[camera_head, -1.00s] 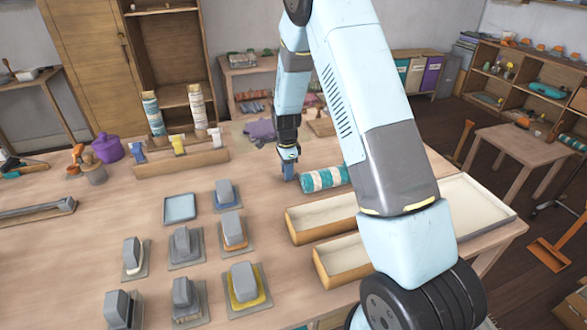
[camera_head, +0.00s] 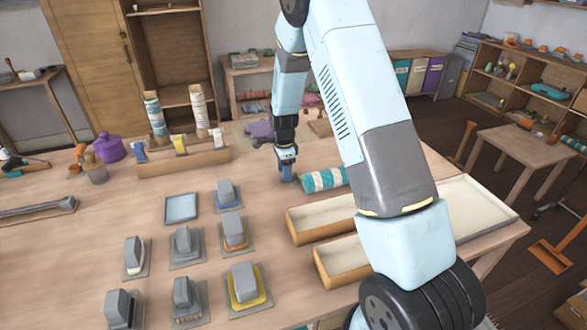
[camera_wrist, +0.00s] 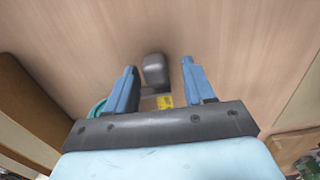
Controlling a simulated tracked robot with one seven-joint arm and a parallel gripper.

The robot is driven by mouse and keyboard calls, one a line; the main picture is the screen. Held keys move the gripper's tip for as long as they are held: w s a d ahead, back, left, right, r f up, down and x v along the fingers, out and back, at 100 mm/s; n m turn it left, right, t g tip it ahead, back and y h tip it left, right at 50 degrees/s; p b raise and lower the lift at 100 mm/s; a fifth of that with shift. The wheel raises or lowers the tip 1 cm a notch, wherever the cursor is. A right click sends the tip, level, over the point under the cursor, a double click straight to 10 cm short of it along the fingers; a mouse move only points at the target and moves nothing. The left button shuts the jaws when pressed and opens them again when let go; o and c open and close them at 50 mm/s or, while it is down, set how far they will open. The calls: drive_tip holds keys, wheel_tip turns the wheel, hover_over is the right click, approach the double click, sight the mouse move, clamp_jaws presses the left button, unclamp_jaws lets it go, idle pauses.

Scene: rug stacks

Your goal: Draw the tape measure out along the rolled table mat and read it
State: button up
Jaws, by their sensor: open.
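The rolled table mat (camera_head: 324,180), striped teal and white, lies on the workbench, its right end hidden behind my arm. My gripper (camera_head: 287,176) points down just left of the mat's left end. In the wrist view my gripper (camera_wrist: 158,66) is open, with two blue fingers apart. A grey rounded object (camera_wrist: 154,70), apparently the tape measure, lies between the fingers, with a yellow patch beside it. I cannot tell whether the fingers touch it. A teal edge of the mat (camera_wrist: 97,108) shows left of the fingers. No tape reading is visible.
Two shallow trays, one (camera_head: 320,218) behind the other (camera_head: 340,258), sit right of the mat's front. Several grey blocks on pads and a pale blue tray (camera_head: 181,208) stand at front left. Bare bench lies left of my gripper.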

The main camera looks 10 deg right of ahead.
wheel_tip(320, 180, up, 14)
drive_tip(key=shift+f, duration=0.15)
idle(0.4)
